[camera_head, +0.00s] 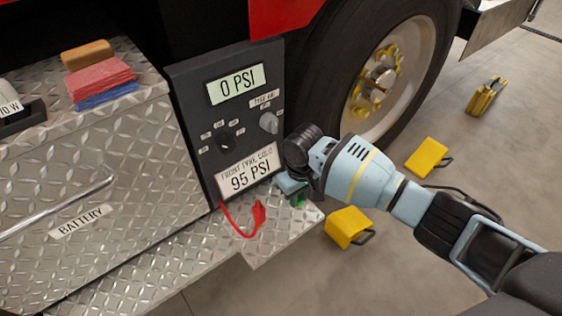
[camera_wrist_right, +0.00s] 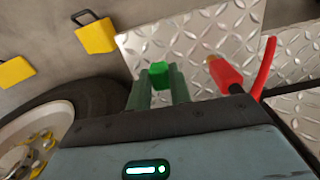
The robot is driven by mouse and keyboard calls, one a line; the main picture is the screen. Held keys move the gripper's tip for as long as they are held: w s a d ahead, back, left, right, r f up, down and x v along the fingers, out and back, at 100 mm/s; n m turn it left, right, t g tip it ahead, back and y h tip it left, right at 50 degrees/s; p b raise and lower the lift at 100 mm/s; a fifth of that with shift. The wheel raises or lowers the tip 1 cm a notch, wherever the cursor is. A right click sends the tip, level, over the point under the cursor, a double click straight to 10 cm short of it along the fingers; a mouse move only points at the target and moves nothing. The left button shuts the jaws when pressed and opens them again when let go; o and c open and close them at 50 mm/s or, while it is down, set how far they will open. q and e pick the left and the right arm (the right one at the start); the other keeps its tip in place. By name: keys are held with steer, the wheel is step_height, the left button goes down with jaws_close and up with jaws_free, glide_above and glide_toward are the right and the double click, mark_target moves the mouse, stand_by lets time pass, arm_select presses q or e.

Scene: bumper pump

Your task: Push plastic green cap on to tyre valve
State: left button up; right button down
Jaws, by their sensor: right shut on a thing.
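The bright green cap (camera_wrist_right: 158,70) sits between the two fingertips of my right gripper (camera_wrist_right: 158,82), which is shut on it. In the head view my right gripper (camera_head: 298,201) is over the end of the diamond-plate step, and its wrist hides most of the fingers and the cap. The tyre (camera_head: 337,62) with its pale rim and yellow-marked hub (camera_head: 380,82) stands behind and to the right of the gripper, apart from it. I cannot make out the tyre valve in either view. My left gripper is not in view.
A pump panel (camera_head: 228,125) reads 0 PSI above 95 PSI. A red hose with a red connector (camera_head: 259,216) lies on the metal step (camera_head: 180,262), close to my gripper. Yellow chocks (camera_head: 348,226) (camera_head: 426,157) stand on the floor. Bare floor lies around them.

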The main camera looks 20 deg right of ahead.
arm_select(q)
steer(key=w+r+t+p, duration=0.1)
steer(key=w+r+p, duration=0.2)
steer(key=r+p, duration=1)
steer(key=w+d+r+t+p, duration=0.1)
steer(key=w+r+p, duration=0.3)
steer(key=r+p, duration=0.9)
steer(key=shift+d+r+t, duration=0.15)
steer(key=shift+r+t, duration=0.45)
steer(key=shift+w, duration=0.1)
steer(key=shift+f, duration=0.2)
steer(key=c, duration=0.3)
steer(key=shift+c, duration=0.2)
arm_select(e)
steer(key=s+d+r+m, duration=0.2)
steer(key=s+r+m, duration=0.1)
steer(key=s+r, duration=2.3)
step_height(320, 180, up, 4)
steer(key=shift+s+d, duration=0.25)
steer(key=shift+s, duration=0.05)
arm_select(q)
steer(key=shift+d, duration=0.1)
arm_select(e)
steer(key=shift+w+d, duration=0.1)
